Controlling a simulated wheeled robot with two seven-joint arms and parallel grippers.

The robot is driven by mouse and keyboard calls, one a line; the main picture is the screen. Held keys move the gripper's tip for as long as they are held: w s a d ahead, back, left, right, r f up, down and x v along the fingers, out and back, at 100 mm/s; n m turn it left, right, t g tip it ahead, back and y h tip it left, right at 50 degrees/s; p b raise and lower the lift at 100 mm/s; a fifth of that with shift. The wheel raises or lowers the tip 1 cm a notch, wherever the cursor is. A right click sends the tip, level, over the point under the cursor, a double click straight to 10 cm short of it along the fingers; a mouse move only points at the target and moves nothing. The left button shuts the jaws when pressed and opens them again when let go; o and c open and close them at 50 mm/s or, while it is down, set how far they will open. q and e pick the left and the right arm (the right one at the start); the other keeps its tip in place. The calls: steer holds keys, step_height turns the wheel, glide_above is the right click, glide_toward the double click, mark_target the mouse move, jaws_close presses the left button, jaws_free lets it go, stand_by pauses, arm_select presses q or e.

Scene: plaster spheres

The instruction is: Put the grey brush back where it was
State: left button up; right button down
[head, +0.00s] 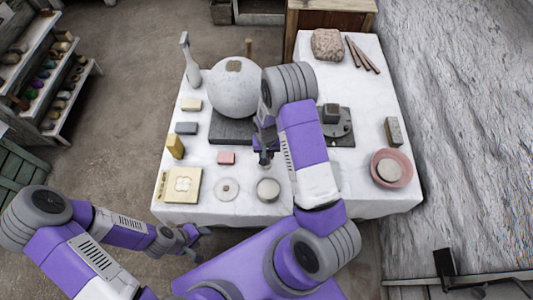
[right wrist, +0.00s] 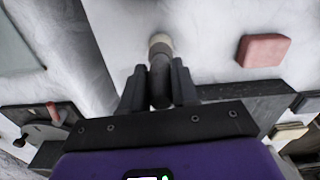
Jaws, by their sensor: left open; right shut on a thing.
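My right gripper (head: 265,150) is shut on the grey brush, above the front middle of the white-covered table, beside the dark slab. In the right wrist view, the brush (right wrist: 160,72) sits between the fingers of the right gripper (right wrist: 160,90), with its pale tip pointing away from the gripper. In the head view the brush is small and dark against the gripper, so its outline is hard to tell. My left gripper (head: 192,238) is open and empty, low in front of the table's front left edge.
A plaster sphere (head: 236,90) stands on the dark slab (head: 225,138). A pink block (head: 227,158), a white disc (head: 225,190) and a round tin (head: 268,190) lie nearby. A pink bowl (head: 408,178) is at right. My right arm hides part of the table's middle.

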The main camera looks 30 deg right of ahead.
steer(key=c, duration=0.8)
jaws_free()
steer(key=shift+f, duration=0.15)
steer(key=shift+c, duration=0.2)
steer(key=shift+r, duration=0.2)
step_height(320, 180, up, 12)
steer(key=p, duration=0.3)
steer(key=shift+f+p, duration=0.2)
steer(key=shift+p, duration=0.1)
steer(key=s+a+f+n+y, duration=0.1)
steer(key=s+a+f+y, duration=0.1)
steer(key=s+a+f, duration=0.3)
steer(key=s+a+f+n+y, duration=0.1)
steer(key=s+a+f, duration=0.4)
steer(key=s+a, duration=0.5)
steer(key=shift+s+a+f+n+t+y, duration=0.3)
steer(key=shift+a+n+y, duration=0.15)
steer(key=shift+y, duration=0.15)
